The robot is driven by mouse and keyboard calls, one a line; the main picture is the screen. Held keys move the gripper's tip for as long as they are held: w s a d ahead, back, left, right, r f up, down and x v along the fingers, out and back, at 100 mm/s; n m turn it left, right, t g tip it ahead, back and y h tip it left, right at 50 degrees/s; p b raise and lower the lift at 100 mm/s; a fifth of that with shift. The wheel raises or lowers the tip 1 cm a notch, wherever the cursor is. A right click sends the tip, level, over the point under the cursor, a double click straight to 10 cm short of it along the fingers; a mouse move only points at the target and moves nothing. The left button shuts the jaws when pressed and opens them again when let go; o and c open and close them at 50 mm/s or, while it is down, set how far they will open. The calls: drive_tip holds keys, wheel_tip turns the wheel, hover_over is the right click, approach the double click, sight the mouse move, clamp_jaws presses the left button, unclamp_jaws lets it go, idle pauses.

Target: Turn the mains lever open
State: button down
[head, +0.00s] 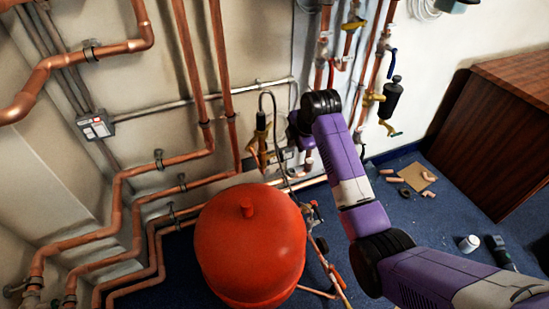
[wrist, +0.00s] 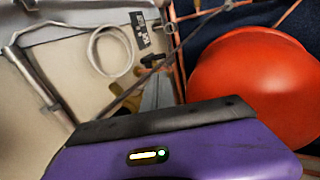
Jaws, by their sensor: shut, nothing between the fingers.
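I cannot tell for certain which handle is the mains lever. In the wrist view, a brass fitting with a dark handle (wrist: 153,61) is beyond my gripper, near the top middle. In the head view, a brass valve with a dark upper part (head: 262,124) stands against the wall, left of my arm's end. My gripper (wrist: 153,96) is shut and empty; its purple housing fills the bottom of the wrist view and hides much of the fingers. In the head view my arm's end is by the wall pipes, with the fingertips hidden. No contact with a handle is visible.
Copper pipes (head: 190,60) line the wall. A blue-handled valve (head: 392,63) and a wooden cabinet (head: 505,120) are right.

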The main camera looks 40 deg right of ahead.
sight(282, 160)
drive_tip(key=b+x, duration=0.5)
drive_tip(key=x, duration=0.9)
drive_tip(key=shift+s+a+f+t, duration=0.15)
drive_tip(key=shift+f+t, duration=0.2)
drive_tip(key=shift+t, duration=0.35)
drive_tip(key=shift+s+f+t+h, duration=0.15)
drive_tip(key=shift+f+t+h, duration=0.15)
drive_tip(key=shift+t, duration=0.1)
wheel_tip(282, 160, down, 3)
drive_tip(key=t+h+b, duration=0.1)
drive_tip(key=t+b, duration=0.2)
drive_tip(key=b, duration=0.4)
drive_tip(key=t+h+b, duration=0.1)
drive_tip(key=t+b, duration=0.2)
drive_tip(key=b, duration=0.4)
drive_tip(key=shift+t+b, duration=0.35)
drive_tip(key=shift+t, duration=0.05)
drive_tip(key=shift+w+f+b, duration=0.15)
drive_tip(key=shift+w+b, duration=0.1)
drive_tip(key=shift+b, duration=0.15)
drive_tip(key=shift+s, duration=0.1)
